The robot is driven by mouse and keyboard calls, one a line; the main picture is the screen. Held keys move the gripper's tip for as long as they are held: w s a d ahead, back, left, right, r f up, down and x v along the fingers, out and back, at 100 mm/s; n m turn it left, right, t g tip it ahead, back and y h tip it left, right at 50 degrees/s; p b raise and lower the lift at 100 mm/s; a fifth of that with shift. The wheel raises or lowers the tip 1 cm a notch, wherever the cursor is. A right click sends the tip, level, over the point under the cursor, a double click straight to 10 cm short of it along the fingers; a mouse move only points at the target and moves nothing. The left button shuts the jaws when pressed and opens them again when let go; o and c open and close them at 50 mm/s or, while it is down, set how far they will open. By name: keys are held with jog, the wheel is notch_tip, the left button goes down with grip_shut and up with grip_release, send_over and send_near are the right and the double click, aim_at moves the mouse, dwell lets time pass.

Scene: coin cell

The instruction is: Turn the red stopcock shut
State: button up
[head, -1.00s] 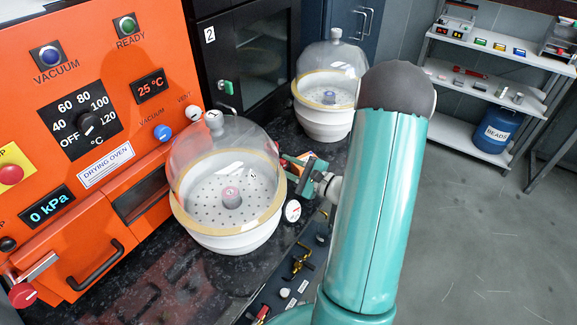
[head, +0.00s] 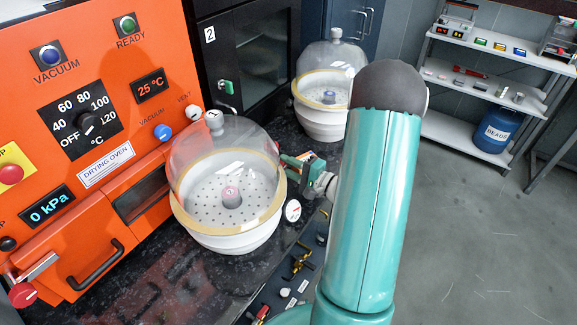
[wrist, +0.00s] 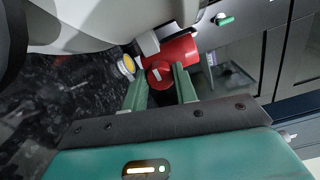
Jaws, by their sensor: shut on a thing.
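The red stopcock (wrist: 180,58) is in the upper middle of the wrist view, beside the white body of the near desiccator (wrist: 90,20). My gripper (wrist: 160,79) has its two green fingers on either side of the stopcock's round red part and is shut on it. In the head view my gripper (head: 302,165) is at the right side of the near desiccator (head: 228,242). The stopcock is mostly hidden there. The desiccator's clear dome is on its white base, with a small pink-topped item inside.
The orange drying oven (head: 75,120) stands at left. A second domed desiccator (head: 322,122) is behind my gripper. A small dial gauge (head: 292,210) is close below it. A tray of fittings (head: 290,285) lies in front. Floor at right is clear up to the shelves (head: 500,90).

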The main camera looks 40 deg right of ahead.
dwell(0.3)
jog(key=o, duration=1)
jog(key=shift+c, duration=0.2)
jog(key=v, duration=1.3)
jog(key=shift+s+d, duration=0.2)
jog(key=shift+s, duration=0.15)
